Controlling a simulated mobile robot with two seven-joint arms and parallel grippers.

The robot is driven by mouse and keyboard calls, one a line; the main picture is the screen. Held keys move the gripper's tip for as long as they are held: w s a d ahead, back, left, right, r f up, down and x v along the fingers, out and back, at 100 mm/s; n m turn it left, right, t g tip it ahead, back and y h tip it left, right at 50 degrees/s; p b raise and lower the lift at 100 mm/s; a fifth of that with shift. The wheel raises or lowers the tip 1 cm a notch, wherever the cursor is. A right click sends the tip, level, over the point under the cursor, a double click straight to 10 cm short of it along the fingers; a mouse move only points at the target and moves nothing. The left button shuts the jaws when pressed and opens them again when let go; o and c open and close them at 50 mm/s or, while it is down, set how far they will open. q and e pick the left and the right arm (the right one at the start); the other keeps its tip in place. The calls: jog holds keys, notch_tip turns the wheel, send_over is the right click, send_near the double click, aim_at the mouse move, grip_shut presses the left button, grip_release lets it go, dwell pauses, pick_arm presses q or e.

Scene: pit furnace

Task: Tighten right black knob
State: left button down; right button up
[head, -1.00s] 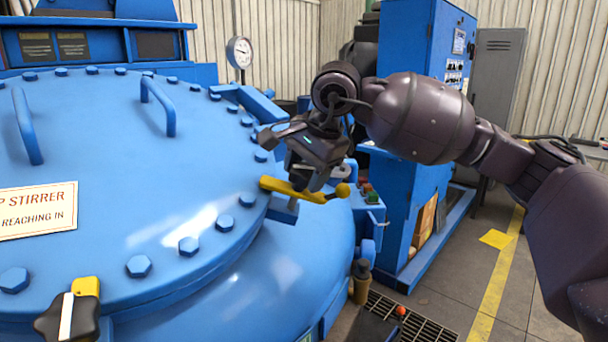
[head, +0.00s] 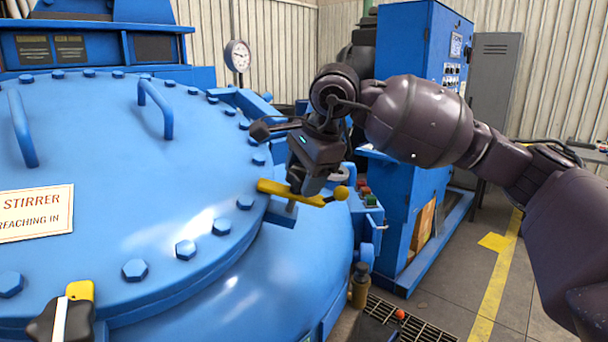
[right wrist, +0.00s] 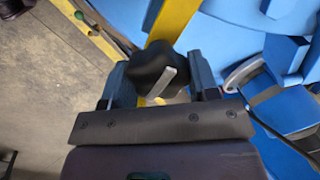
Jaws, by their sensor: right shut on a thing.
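My right gripper (head: 308,181) is at the right rim of the blue furnace lid (head: 120,190), over a yellow clamp bar (head: 333,194). In the right wrist view the right black knob (right wrist: 150,72) sits between the two fingers of this gripper (right wrist: 160,77), which is shut on it. A pale strip marks the knob's top. In the head view the gripper hides this knob. Another black knob (head: 45,322) with a white strip sits on a yellow clamp at the lower left, away from the gripper. My left gripper is not in view.
Bolts and blue handles (head: 154,108) stand up from the lid. A pressure gauge (head: 237,56) is behind it. A blue control cabinet (head: 427,110) stands close behind my right arm. The floor to the right, with a yellow line (head: 497,275), is mostly clear.

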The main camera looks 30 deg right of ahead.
jog(key=o, duration=0.7)
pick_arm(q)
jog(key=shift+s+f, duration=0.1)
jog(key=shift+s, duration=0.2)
pick_arm(e)
jog(key=shift+o, duration=1.1)
jog(key=shift+r, duration=0.15)
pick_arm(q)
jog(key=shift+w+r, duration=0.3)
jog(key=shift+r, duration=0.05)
pick_arm(e)
jog(key=v, duration=1)
jog(key=shift+s+r, duration=0.2)
jog(key=shift+r, duration=0.05)
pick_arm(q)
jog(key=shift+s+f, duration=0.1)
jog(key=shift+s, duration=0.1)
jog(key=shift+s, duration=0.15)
pick_arm(e)
jog(key=shift+s, duration=0.1)
